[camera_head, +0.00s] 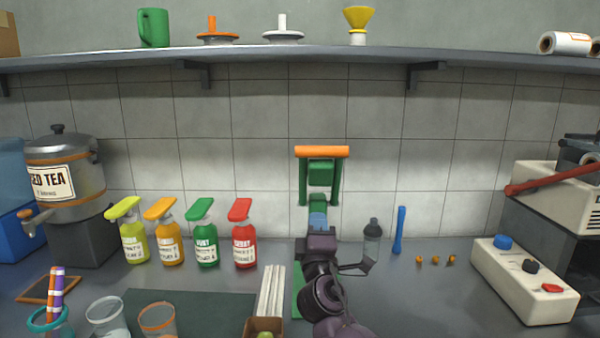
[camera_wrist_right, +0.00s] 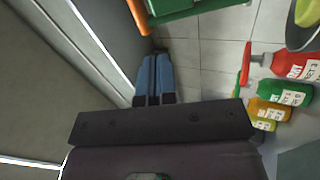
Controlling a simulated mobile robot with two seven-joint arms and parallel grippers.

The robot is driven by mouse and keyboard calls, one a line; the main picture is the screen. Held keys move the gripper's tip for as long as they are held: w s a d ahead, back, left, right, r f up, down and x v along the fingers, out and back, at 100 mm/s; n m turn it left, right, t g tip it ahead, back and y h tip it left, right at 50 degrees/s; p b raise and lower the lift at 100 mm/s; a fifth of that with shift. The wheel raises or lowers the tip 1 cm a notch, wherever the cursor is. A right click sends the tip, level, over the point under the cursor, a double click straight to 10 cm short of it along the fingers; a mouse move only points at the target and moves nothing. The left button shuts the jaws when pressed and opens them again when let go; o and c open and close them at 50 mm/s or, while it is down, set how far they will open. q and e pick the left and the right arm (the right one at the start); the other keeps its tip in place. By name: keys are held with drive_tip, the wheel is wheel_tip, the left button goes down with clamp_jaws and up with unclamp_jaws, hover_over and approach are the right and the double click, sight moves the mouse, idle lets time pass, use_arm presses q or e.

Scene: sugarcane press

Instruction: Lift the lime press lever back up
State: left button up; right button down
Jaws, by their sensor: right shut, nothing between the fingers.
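The green lime press (camera_head: 303,180) stands at the back of the counter, with an orange bar handle (camera_head: 322,152) across its top. The lever is raised. In the right wrist view the orange handle (camera_wrist_right: 138,16) and green press body (camera_wrist_right: 185,10) show at the top edge. My right gripper (camera_head: 318,218) is in front of the press, below the handle, and hides its lower middle. Its blue fingers (camera_wrist_right: 154,75) are shut with nothing between them. I cannot tell whether they touch the press. My left gripper is not in view.
Several syrup bottles (camera_head: 206,240) stand left of the press. A grey bottle (camera_head: 372,245) and a blue stick (camera_head: 400,230) stand close on its right. A white control box (camera_head: 522,285) is at the right. The shelf (camera_head: 300,62) runs above.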

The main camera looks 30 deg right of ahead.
drive_tip(key=n+p, duration=0.1)
approach(318, 169)
drive_tip(key=x, duration=0.6)
drive_tip(key=shift+w, duration=0.1)
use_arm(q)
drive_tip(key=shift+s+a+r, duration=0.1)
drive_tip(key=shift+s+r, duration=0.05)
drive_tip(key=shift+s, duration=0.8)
use_arm(e)
drive_tip(key=shift+w+d+r, duration=0.3)
drive_tip(key=shift+w+d, duration=0.05)
drive_tip(key=shift+w, duration=0.2)
